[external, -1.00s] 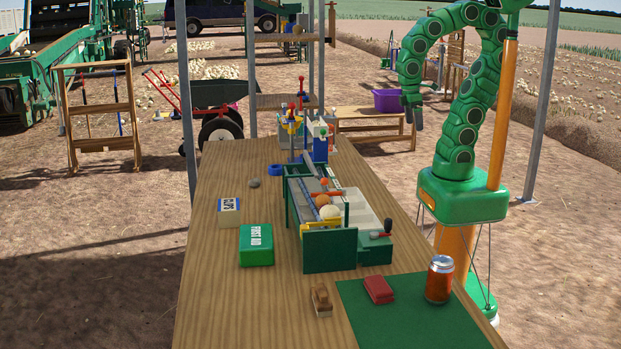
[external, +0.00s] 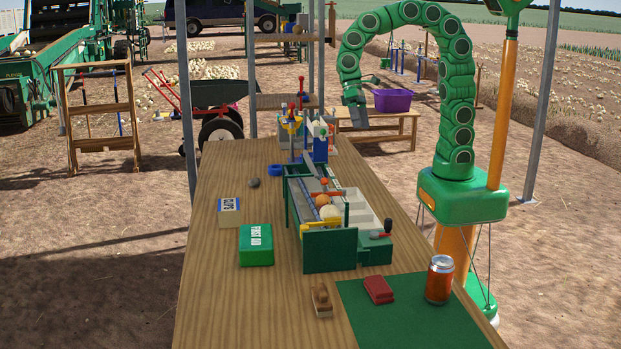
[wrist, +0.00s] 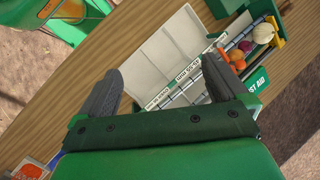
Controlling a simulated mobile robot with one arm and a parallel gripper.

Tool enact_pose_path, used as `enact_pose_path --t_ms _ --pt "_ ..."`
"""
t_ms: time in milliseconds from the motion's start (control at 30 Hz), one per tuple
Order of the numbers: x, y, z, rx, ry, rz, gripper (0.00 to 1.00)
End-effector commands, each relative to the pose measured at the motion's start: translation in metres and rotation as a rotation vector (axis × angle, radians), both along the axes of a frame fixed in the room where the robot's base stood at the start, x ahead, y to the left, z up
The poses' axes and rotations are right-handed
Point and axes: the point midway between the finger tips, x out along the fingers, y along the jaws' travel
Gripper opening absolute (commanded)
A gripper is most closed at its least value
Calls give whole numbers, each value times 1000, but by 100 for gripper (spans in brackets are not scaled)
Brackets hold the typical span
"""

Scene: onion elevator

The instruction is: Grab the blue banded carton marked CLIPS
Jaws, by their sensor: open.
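The carton marked CLIPS (external: 229,213) is a small tan box with a blue band and a white label. It lies on the left part of the wooden table in the external view, behind the green first aid box. I do not make it out in the wrist view.
The green first aid box (external: 256,246) stands just in front of the carton. A green sorting tray (external: 330,251) with onions occupies the table's middle. A dark stone (external: 254,182) lies behind the carton. A drink can (external: 439,280) stands front right. Bare wood lies left of the carton.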

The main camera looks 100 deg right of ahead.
Motion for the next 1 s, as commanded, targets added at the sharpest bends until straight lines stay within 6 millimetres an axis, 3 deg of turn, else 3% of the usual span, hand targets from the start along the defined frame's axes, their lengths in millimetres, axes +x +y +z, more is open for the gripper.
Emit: enact_pose_path --t_ms 500,1000 --pt "124 20 -14 155 103 -255 100" --pt "235 19 -48 294 219 -497 100"
